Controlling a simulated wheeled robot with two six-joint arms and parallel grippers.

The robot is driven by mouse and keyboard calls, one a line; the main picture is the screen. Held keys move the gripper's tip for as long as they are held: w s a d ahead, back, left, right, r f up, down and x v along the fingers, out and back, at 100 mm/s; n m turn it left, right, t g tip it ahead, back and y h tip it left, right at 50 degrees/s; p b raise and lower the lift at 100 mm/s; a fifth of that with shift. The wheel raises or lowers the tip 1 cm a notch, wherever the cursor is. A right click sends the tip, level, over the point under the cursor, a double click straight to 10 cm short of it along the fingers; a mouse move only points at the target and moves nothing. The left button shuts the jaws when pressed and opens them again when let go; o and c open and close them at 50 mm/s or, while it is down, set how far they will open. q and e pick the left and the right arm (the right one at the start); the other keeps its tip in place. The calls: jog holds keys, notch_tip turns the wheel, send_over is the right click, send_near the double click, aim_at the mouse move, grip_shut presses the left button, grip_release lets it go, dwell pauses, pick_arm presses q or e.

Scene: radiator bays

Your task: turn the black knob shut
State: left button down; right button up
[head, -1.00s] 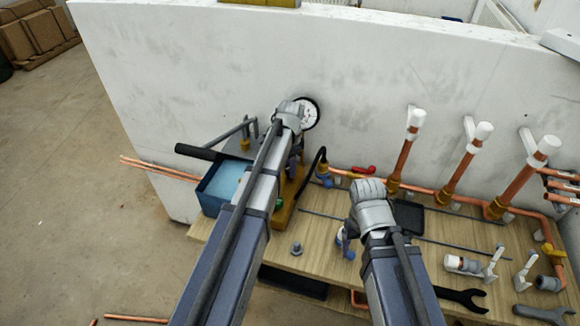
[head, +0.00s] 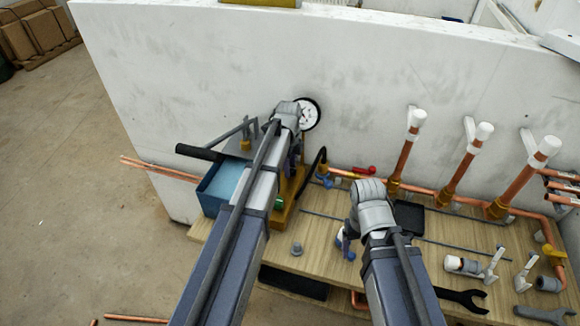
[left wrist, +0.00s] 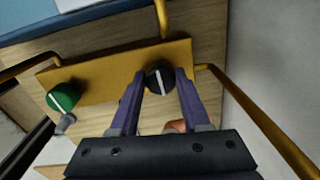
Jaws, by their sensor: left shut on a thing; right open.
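The black knob (left wrist: 157,82) with a white pointer line sits on a brass-yellow block (left wrist: 105,78) in the left wrist view. Its line runs nearly up and down in that picture. The fingers of my left gripper (left wrist: 160,90) are on both sides of the knob and shut on it. In the head view my left gripper (head: 291,150) reaches down over the pump, and my arm hides the black knob. A green knob (left wrist: 63,98) with a white line is at the other end of the block. My right gripper (head: 348,236) is open above the bench, its fingers mostly hidden.
A blue water tank (head: 215,190) with a black-handled lever (head: 197,152) stands left of my left arm. A round gauge (head: 309,115) is just behind my wrist. Copper pipes (head: 460,165) rise at the right. Wrenches (head: 462,297) and fittings lie on the wooden bench (head: 320,262).

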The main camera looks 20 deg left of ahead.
pick_arm(q)
jog(key=shift+m, duration=0.4)
jog(key=shift+c, duration=1.8)
grip_release()
jog(key=shift+r, duration=0.15)
pick_arm(e)
jog(key=shift+r, duration=0.15)
pick_arm(q)
notch_tip(320, 180, up, 8)
jog(key=p, duration=0.8)
jog(key=shift+s+f, duration=0.15)
jog(key=shift+f, duration=0.05)
pick_arm(e)
notch_tip(320, 180, up, 8)
jog(key=shift+f, duration=0.25)
